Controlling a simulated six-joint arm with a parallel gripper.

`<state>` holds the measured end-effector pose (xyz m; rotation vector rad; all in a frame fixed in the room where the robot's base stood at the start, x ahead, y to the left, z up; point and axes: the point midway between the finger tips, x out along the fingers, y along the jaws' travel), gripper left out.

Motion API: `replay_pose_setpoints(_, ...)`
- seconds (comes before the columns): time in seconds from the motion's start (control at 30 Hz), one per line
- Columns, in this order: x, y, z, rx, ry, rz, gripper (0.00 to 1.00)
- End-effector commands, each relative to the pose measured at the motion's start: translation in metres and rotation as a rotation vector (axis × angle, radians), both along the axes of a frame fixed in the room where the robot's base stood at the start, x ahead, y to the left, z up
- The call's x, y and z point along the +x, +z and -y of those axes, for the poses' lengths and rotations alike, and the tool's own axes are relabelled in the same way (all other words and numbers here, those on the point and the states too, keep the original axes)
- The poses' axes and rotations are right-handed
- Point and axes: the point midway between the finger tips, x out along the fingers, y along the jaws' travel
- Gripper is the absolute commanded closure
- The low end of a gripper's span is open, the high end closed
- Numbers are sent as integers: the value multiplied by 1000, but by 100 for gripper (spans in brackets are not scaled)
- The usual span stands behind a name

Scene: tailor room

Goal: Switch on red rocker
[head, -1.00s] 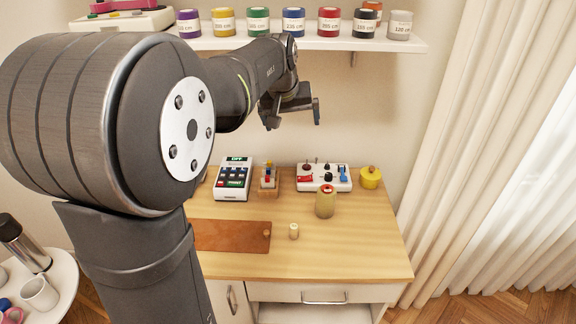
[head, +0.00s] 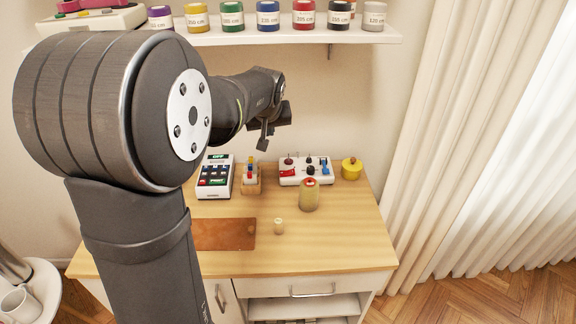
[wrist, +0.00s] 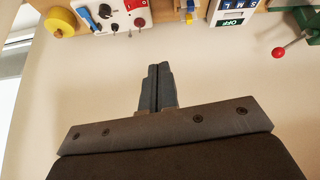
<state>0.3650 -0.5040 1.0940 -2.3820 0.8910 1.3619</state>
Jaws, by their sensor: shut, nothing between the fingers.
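The red rocker (head: 288,172) sits at the front left of a white switch panel (head: 304,180) at the back of the wooden worktop. In the wrist view a red rocker (wrist: 133,5) shows at the top edge, partly cut off, on the white panel (wrist: 103,19). Whether the rocker is on or off is too small to tell. My gripper (head: 263,143) hangs in the air above and behind the panel, apart from it, fingers pointing down. In the wrist view its fingers (wrist: 158,68) are together with nothing between them.
Left of the panel are a small wooden stand (head: 251,186) and a white keypad box (head: 215,180). A shelf of jars (head: 200,40) is above. The front right worktop is clear.

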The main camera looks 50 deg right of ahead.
Motion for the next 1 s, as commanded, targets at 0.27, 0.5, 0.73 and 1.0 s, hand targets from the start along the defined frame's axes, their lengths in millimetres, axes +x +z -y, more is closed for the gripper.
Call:
replay_pose_setpoints(0.27, -9, -70, 30, -124, -26, 115, 100)
replay_pose_setpoints(0.5, -27, -96, 44, -199, -78, 117, 100)
replay_pose_setpoints(0.73, -30, -99, 46, -210, -86, 115, 100)
replay_pose_setpoints(1.0, -28, -101, 47, -208, -86, 114, 100)
